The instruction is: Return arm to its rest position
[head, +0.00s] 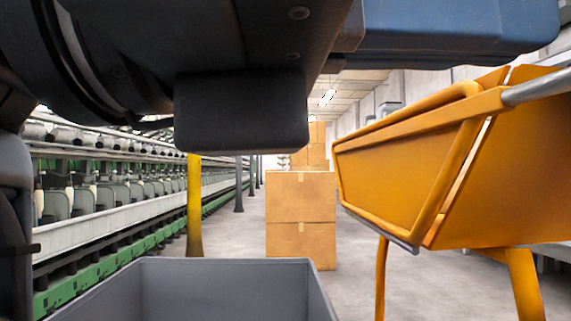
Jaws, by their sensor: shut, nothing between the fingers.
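Parts of my own arm fill the top of the head view, very close to the camera, with dark links at the left and middle and a blue part at the upper right. I cannot make out any fingertips, so my gripper does not show. The arm hides the upper left and top of the scene. Nothing held shows in this view.
A grey bin (222,266) is at the bottom, close to me. An orange metal cart (500,180) stands close at right. Stacked cardboard boxes (300,210) stand ahead. A green spinning frame (115,255) and a yellow post (194,210) line the left. Grey floor shows between.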

